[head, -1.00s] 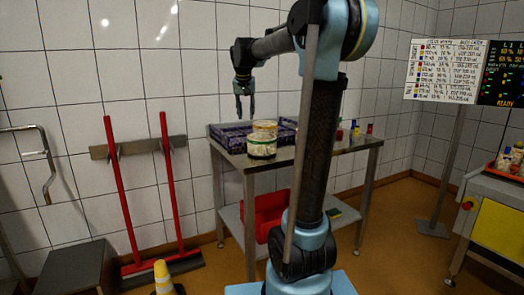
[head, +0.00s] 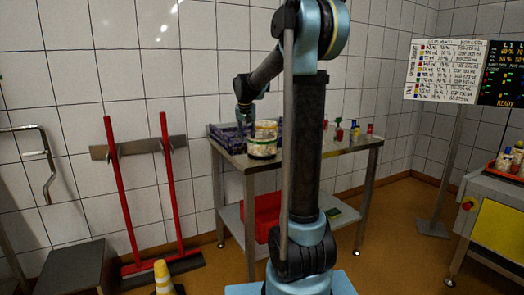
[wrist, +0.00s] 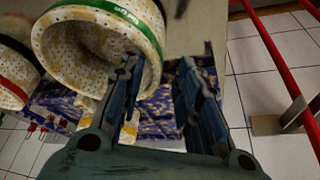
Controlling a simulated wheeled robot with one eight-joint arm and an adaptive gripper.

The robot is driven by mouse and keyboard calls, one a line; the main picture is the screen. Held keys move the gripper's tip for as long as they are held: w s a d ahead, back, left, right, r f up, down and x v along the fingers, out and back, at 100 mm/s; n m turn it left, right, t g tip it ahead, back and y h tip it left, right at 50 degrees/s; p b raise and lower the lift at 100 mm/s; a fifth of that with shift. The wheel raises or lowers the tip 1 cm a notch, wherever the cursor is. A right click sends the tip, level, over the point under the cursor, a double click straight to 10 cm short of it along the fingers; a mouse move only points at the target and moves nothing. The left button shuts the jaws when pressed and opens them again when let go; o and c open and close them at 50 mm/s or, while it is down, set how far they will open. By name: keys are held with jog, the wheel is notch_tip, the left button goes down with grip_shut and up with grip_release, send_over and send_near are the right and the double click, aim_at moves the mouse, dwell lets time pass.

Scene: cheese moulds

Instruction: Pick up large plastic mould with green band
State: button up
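The large plastic mould with the green band (head: 262,149) stands at the front of the steel table, pale and perforated. In the wrist view the mould (wrist: 85,48) fills the upper left, its open mouth towards the camera and the green band around its outside. My gripper (wrist: 165,75) is open and empty. One finger overlaps the mould's mouth, and the other is outside, to the right of its wall. I cannot tell whether either finger touches it. In the head view my gripper (head: 244,124) is just left of and behind the mould, low over the table.
A second mould with a red band (wrist: 14,75) stands close beside the green-banded one. Small coloured bottles (head: 355,129) stand on the right of the table (head: 320,152). A red bin (head: 262,215) sits on the lower shelf.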

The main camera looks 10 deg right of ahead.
jog(key=x, duration=0.4)
jog(key=shift+w+d+f, duration=0.1)
jog(key=shift+f, duration=0.3)
grip_shut()
